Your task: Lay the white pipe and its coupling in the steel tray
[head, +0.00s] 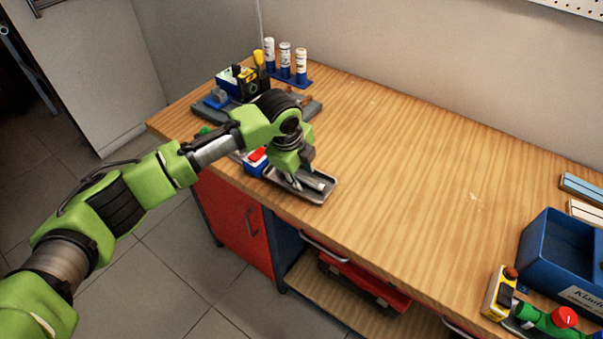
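The steel tray (319,199) lies near the front edge of the workbench, left of the middle. A short pale piece (316,182), which looks like the white pipe, shows in the tray beside my fingers. I cannot make out the coupling. My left gripper (300,182) points down over the tray, with its fingertips at or just inside it. The fingers are small and partly hidden, so I cannot tell whether they are open or closed on the piece. My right gripper is not in view.
Left of the tray is a small blue box with a red top (256,163). Behind my arm are a dark grey board with tools (305,108) and several white-and-blue tubes (285,60). A blue bin (545,262) and a green valve with a red knob (553,320) stand right. The bench's middle is clear.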

